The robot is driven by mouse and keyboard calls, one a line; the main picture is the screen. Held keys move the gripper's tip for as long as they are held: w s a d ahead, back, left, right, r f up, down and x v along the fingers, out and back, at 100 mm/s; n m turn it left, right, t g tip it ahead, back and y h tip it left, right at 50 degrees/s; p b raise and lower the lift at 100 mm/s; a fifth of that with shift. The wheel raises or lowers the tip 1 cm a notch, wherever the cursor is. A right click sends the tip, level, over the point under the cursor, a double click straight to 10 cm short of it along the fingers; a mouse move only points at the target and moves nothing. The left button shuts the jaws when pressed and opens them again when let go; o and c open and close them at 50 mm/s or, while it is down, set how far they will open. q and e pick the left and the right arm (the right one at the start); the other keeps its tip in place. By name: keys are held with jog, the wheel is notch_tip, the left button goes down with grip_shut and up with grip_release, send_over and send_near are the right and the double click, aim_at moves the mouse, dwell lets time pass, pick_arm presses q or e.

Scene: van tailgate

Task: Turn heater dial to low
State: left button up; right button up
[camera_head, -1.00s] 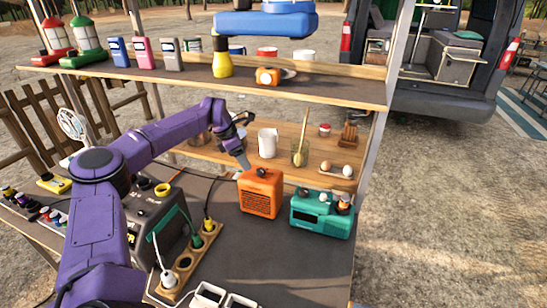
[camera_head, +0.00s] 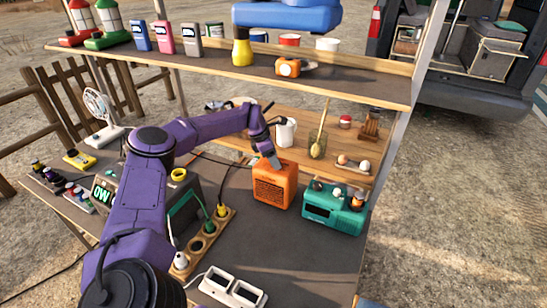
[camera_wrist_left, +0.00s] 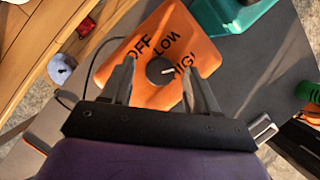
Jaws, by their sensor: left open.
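The orange heater (camera_head: 273,187) stands on the dark counter in the head view, its grille facing front. Its top fills the middle of the left wrist view (camera_wrist_left: 205,52), with OFF, LOW and a partly hidden third word, seemingly HIGH. The round dark dial (camera_wrist_left: 159,71) has a white mark pointing right in that view, toward the third word. My left gripper (camera_head: 272,160) is over the heater's top. In the wrist view my left gripper (camera_wrist_left: 157,70) is open, one finger on each side of the dial; contact cannot be told. My right gripper is not in view.
A teal device (camera_head: 333,207) stands close to the heater's right. A power strip (camera_head: 208,240) with plugs lies at its left. A white pitcher (camera_head: 286,131) stands behind. A shelf (camera_head: 340,84) runs above and behind. The counter in front of the heater is clear.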

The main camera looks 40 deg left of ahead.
pick_arm(q)
jog(key=c, duration=1)
jog(key=shift+f+n+y+b, duration=0.3)
jog(key=shift+n+b, duration=0.6)
jog(key=shift+b, duration=0.25)
jog(key=shift+c, duration=0.2)
jog(key=n+y+b, duration=0.1)
jog(key=n+b, duration=0.2)
jog(key=shift+s+d+t, duration=0.1)
jog(key=shift+d+t, duration=0.1)
jog(key=shift+t, duration=0.2)
jog(key=n+y+b, duration=0.2)
jog(key=n+b, duration=0.2)
jog(key=n, duration=0.1)
jog(key=shift+d+r, duration=0.1)
jog(key=shift+d, duration=0.05)
jog(key=shift+r+n+y+b, duration=0.1)
jog(key=shift+n+y+b, duration=0.4)
jog(key=shift+n, duration=0.5)
jog(key=shift+g, duration=0.3)
jog(key=o, duration=1)
jog(key=shift+o, duration=0.2)
